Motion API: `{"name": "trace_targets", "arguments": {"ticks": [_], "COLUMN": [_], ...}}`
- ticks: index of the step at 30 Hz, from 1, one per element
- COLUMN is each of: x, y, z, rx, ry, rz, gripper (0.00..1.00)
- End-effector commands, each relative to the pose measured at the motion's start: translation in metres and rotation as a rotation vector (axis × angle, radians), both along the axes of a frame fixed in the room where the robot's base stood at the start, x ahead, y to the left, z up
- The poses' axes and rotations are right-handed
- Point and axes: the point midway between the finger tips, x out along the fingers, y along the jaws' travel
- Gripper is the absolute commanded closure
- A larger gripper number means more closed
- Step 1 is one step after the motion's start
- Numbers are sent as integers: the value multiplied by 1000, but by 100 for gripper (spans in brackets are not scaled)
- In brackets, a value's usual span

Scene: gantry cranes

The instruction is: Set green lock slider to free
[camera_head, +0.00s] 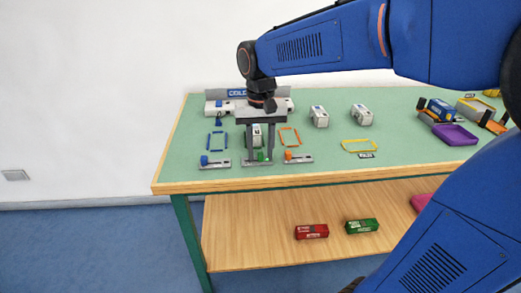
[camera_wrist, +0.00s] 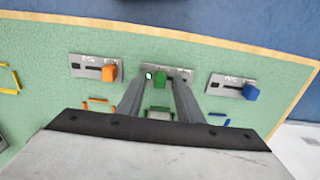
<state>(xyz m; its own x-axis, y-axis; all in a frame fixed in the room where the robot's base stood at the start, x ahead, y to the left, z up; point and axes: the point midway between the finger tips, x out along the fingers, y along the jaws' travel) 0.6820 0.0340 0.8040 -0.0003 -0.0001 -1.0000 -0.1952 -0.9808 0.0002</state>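The green lock slider (camera_head: 262,157) is a small green knob on a grey slotted plate at the table's front edge, in the middle of a row of three. In the wrist view the green knob (camera_wrist: 159,79) stands between my two fingers, with a small bright green dot beside it on its left. My gripper (camera_head: 259,157) points down over this plate. In the wrist view my gripper (camera_wrist: 159,88) is open, with a gap visible on both sides of the knob. The lettering on the plate is too small to read.
An orange slider (camera_wrist: 109,73) and a blue slider (camera_wrist: 250,92) flank the green one on similar plates. A white block (camera_head: 257,136) stands behind my fingers, between blue and orange outlines.

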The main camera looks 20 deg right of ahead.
Motion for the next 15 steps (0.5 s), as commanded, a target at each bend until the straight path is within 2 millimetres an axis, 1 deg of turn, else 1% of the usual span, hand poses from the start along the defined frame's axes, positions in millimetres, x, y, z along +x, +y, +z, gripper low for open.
{"name": "trace_targets", "arguments": {"ticks": [5,8,9,10,15], "x": [0,0,0,0,0], "y": [0,0,0,0,1], "z": [0,0,0,0,0], "rx": [0,0,0,0,0], "ry": [0,0,0,0,0], "rz": [0,0,0,0,0], "gripper": [67,89,98,100,100]}}
